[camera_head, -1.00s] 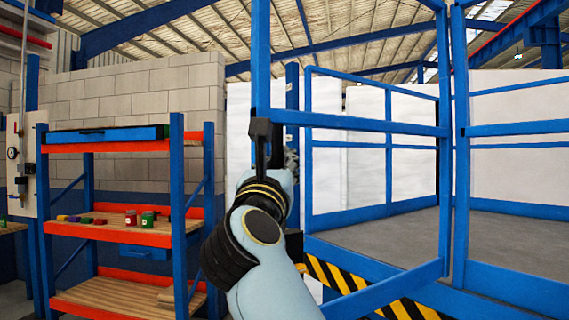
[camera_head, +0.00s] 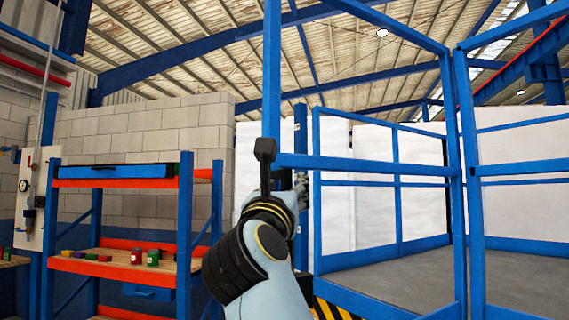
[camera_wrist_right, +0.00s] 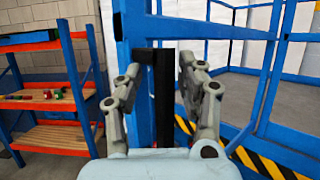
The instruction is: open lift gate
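The lift gate (camera_head: 366,166) is a blue tubular frame in front of the lift platform (camera_head: 395,277). Its tall left post (camera_head: 272,70) stands closest to me, and its rails run back to the right. A black handle (camera_head: 265,151) sits on that post; it also shows in the right wrist view (camera_wrist_right: 163,95). My right gripper (camera_wrist_right: 160,65) has its two grey fingers on either side of the handle's upright bar. The fingers look apart, with a gap beside the bar. In the head view my wrist hides most of this gripper. My left gripper is not in view.
A blue and orange shelf rack (camera_head: 185,215) with small coloured items stands left of the gate. Blue railings (camera_head: 470,180) continue on the right. A yellow-black striped edge (camera_wrist_right: 262,165) runs low along the platform. A block wall (camera_head: 150,130) is behind the rack.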

